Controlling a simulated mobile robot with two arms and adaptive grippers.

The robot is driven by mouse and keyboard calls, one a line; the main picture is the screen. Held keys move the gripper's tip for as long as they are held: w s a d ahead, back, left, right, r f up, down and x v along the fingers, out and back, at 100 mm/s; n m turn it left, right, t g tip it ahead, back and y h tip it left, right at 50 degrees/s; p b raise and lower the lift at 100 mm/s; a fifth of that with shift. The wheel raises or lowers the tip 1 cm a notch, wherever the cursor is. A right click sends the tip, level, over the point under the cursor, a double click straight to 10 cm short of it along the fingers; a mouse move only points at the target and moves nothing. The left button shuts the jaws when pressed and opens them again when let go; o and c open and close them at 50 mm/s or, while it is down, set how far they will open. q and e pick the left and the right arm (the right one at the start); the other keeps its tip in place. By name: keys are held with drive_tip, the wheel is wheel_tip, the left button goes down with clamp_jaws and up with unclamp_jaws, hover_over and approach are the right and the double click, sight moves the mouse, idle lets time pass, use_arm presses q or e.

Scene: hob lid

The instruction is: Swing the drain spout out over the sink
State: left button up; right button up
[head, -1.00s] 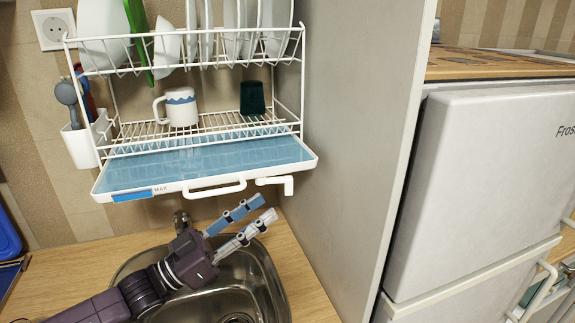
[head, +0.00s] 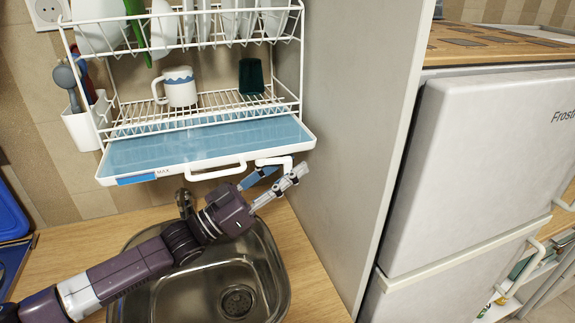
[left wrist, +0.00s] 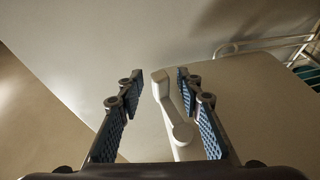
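The white drain spout (head: 273,161) is at the right end of the drip tray's front edge, pointing right along it with its end bent down. The steel sink (head: 275,262) is below. My left gripper (head: 284,178) is open, with its fingertips just below and in front of the spout. In the left wrist view the spout (left wrist: 170,108) shows between the two open fingers (left wrist: 155,105), nearer the right one; I cannot tell whether it touches. My arm hides part of the sink. My right gripper is not in view.
The white dish rack (head: 215,103) with its blue-floored tray (head: 130,158) stands above the sink. A white tray handle (head: 215,172) is left of the spout. The tap (head: 185,203) is behind my gripper. A tall grey panel (head: 345,130) stands close on the right.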

use_arm(q)
drive_tip(key=shift+c, duration=0.6)
clamp_jaws()
